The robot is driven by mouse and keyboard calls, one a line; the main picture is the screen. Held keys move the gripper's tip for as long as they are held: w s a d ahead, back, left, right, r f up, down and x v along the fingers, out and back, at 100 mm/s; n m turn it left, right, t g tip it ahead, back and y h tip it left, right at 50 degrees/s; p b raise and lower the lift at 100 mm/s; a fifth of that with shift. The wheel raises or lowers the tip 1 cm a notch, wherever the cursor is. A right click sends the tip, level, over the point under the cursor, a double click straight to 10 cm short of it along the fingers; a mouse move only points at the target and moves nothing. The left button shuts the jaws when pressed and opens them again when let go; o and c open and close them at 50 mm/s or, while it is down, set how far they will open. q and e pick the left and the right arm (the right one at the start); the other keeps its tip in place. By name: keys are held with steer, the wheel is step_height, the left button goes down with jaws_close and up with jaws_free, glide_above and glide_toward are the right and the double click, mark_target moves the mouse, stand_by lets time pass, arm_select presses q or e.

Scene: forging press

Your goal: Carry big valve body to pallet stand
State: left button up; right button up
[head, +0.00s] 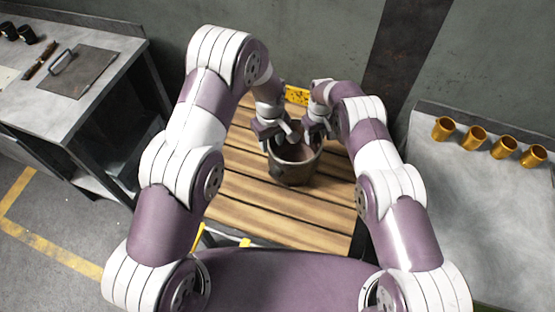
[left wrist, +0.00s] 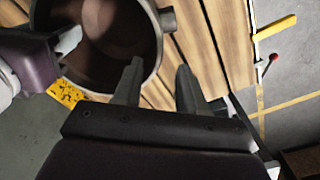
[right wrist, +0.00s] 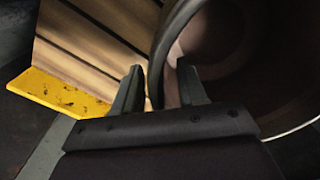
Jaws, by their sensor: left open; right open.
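The big valve body (head: 295,172) is a dark grey, open-topped round vessel standing upright on the slatted wooden pallet stand (head: 245,190). My left gripper (head: 284,136) is open at the far left part of its rim. In the left wrist view the left gripper's fingers (left wrist: 158,82) are apart, close to the rim of the valve body (left wrist: 150,20). My right gripper (head: 316,133) is open at the far right part of the rim. In the right wrist view its fingers (right wrist: 160,85) straddle the wall of the valve body (right wrist: 215,60). Whether either gripper touches the wall cannot be told.
A grey table (head: 470,200) on the right holds several brass cups (head: 474,138). A workbench (head: 120,60) on the left holds a plate with a handle (head: 78,70). A yellow plate (head: 297,95) marks the stand's far edge. Bare slats surround the valve body.

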arm_select(q)
step_height(320, 180, up, 4)
arm_select(e)
step_height(320, 180, up, 12)
stand_by(0.3)
stand_by(0.4)
